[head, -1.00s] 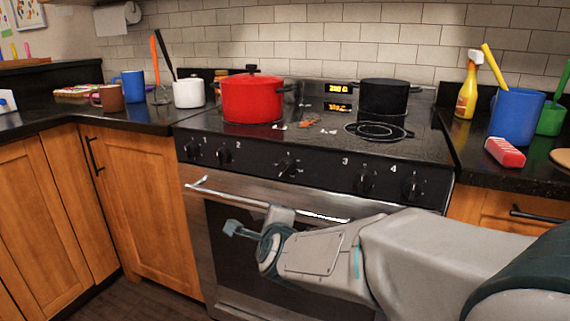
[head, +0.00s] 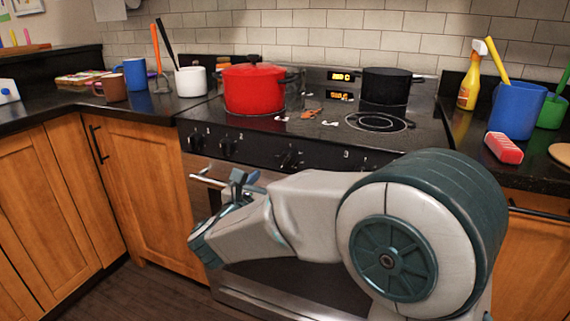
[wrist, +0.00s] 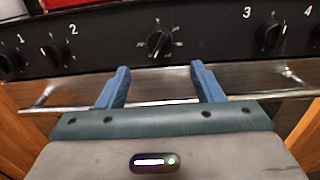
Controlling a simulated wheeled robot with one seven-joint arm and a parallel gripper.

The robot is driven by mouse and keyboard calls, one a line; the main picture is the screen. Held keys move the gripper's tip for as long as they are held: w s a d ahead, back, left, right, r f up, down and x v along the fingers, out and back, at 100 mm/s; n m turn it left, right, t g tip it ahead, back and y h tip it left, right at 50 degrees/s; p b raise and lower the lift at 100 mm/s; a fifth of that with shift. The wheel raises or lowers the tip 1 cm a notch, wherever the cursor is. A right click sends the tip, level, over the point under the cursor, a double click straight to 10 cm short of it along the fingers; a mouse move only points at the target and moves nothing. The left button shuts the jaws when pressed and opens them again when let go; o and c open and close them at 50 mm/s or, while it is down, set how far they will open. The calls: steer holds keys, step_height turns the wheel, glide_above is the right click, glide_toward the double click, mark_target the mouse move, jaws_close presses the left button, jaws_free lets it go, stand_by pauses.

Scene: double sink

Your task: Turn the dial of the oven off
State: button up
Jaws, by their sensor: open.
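The oven dial (wrist: 160,42) is the middle black knob on the dark control panel, with marks around it in the wrist view. It also shows in the head view (head: 290,160) between knob 2 and the number 3. My gripper (wrist: 160,84) is open and empty. Its two blue fingers point toward the panel, one on each side of the dial in the picture and below it, apart from it. In the head view my gripper (head: 242,180) is in front of the oven front, below and left of the dial.
Burner knobs 1 (wrist: 10,62), 2 (wrist: 56,54) and 3 (wrist: 270,36) flank the dial. The metal oven handle (wrist: 270,95) runs below the panel. A red pot (head: 254,90) and a black pot (head: 386,87) stand on the stove. My arm hides the panel's right end in the head view.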

mark_target(285, 163)
steer(key=x, duration=0.9)
steer(key=shift+w+d, duration=0.1)
steer(key=shift+w, duration=0.2)
steer(key=shift+b, duration=0.3)
steer(key=c, duration=1)
